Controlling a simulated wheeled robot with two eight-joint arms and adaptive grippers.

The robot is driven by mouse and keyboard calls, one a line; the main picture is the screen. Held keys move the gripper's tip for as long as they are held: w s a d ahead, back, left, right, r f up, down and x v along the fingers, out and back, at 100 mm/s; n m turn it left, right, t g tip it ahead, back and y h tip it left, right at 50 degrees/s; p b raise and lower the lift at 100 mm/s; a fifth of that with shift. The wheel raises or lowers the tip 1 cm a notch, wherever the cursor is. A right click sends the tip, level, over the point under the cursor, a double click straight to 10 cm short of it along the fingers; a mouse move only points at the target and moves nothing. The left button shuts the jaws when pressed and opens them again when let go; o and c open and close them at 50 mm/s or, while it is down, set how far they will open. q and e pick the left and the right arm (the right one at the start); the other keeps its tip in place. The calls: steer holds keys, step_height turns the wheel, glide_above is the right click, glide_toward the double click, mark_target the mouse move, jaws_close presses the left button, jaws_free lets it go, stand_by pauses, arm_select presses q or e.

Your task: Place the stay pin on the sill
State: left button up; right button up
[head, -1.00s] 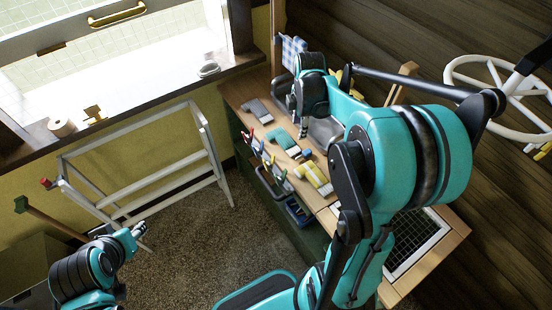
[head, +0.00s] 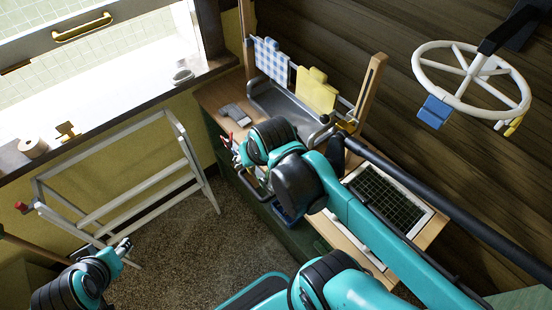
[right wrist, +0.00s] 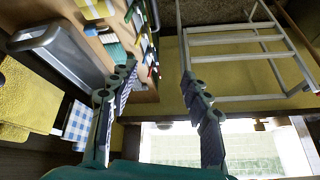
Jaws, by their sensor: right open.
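The sill (head: 110,118) is the dark-edged ledge under the bright window at the upper left. A small brass fitting (head: 67,131) stands upright on it; I cannot tell whether this is the stay pin. No other thing is clearly the stay pin. My right gripper (head: 238,152) is above the bench's left edge, largely hidden by its own arm in the head view. In the right wrist view its two fingers (right wrist: 156,85) are wide apart with nothing between them. My left gripper (head: 125,247) is low at the left, beside the drying rack, away from the sill; its jaws are too small to judge.
A tape roll (head: 33,147) and a small grey cup (head: 183,76) sit on the sill. A metal rack (head: 130,190) stands below it. The bench (head: 215,97) holds a grey tray (head: 275,105), cloths and a grid. A white wheel (head: 465,75) is at the right.

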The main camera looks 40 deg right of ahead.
steer(key=w+d+f+m+g+b, duration=0.1)
steer(key=w+d+f+m+g, duration=0.1)
steer(key=d, duration=0.5)
steer(key=w+d+f+m+g+b, duration=0.1)
steer(key=w+d+f+m, duration=0.4)
steer(key=d+f+m, duration=0.2)
steer(key=w+d+f+m+g+b, duration=0.1)
steer(key=w+d+f+m+g, duration=0.1)
steer(key=d, duration=0.5)
steer(key=shift+w+d+f+m+g+y, duration=0.1)
steer(key=shift+w+f+m, duration=0.1)
steer(key=shift+f+m, duration=0.3)
steer(key=shift+w+d+f+m+g+y, duration=0.1)
steer(key=shift+w+f+m, duration=0.2)
steer(key=shift+f, duration=0.3)
steer(key=shift+w+f+m+g+y, duration=0.1)
steer(key=shift+w+f+m, duration=0.05)
steer(key=shift+f+m, duration=0.4)
steer(key=shift+d+f, duration=0.2)
steer(key=shift+f, duration=0.15)
steer(key=shift+f+b, duration=0.5)
steer(key=shift+f, duration=0.45)
steer(key=f+b, duration=0.1)
steer(key=f, duration=0.2)
steer(key=f+b, duration=0.1)
steer(key=f, duration=0.1)
steer(key=shift+w+f+b, duration=0.2)
steer(key=shift+f+b, duration=0.2)
steer(key=shift+a+r, duration=0.1)
jaws_close()
